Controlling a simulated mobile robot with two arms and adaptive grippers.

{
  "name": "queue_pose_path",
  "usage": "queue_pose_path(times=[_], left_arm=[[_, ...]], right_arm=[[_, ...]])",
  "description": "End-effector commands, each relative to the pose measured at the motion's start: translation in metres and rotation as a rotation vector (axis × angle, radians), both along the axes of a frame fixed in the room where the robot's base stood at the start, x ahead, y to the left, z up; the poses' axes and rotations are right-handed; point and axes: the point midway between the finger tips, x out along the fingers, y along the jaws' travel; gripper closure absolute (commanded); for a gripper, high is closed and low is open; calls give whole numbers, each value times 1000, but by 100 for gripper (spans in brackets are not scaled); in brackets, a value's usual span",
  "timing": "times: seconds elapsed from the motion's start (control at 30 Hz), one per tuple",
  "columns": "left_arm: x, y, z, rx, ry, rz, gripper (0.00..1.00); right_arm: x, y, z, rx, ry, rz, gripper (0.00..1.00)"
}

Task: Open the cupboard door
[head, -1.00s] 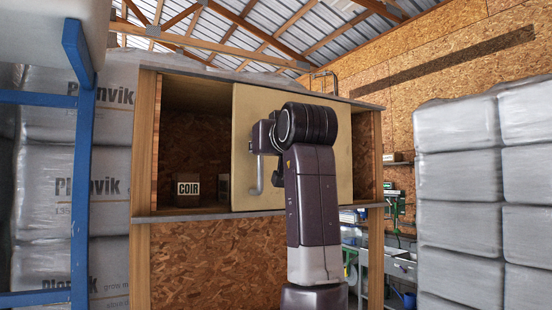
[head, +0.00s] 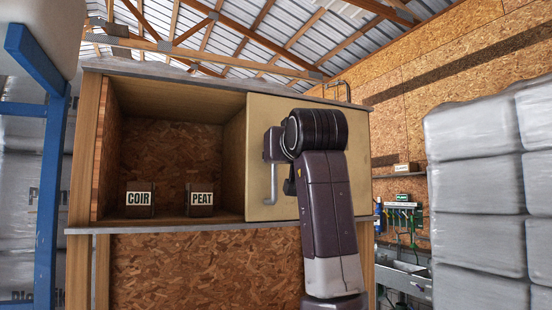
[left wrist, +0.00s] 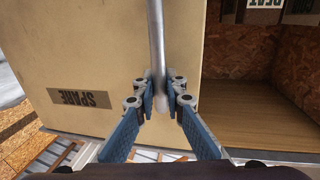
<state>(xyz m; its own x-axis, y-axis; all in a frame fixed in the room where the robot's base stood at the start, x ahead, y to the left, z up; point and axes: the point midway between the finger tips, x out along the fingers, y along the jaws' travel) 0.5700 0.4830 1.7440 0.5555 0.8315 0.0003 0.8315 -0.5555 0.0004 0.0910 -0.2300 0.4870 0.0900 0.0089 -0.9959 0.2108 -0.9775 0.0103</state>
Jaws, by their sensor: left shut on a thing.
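The cupboard door (head: 270,112) is a plain beige panel covering the right part of the wooden cupboard (head: 170,78); the left part stands open. A vertical grey bar handle (head: 274,190) is on the door's left side. That door face carries an upside-down SPARE label (left wrist: 81,98). In the head view my own arm hides much of the door and the fingertips. My right gripper is not in view.
COIR (head: 139,199) and PEAT (head: 202,199) labelled blocks stand on the open compartment's floor. A blue frame (head: 48,180) rises at the left. Stacked grey bags (head: 480,180) stand at the right, with a sink (head: 405,278) behind the cupboard.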

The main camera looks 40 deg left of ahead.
Motion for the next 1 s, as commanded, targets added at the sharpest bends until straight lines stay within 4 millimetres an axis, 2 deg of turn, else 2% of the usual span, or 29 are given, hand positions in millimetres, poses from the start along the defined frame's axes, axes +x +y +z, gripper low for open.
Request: queue_pose_path(times=[0.23,0.27,0.43,0.77,0.87,1.0], left_arm=[[0,0,0,-1,1,0,100],[0,0,0,-1,1,1,89],[0,0,0,-1,1,0,72],[-2,-3,0,0,0,0,72],[-8,-13,0,1,-1,0,72],[-23,-36,0,1,-2,-2,72]], right_arm=[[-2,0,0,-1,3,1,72],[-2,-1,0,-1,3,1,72],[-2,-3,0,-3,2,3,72],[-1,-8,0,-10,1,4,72],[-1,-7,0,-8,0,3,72],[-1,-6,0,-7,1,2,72]])
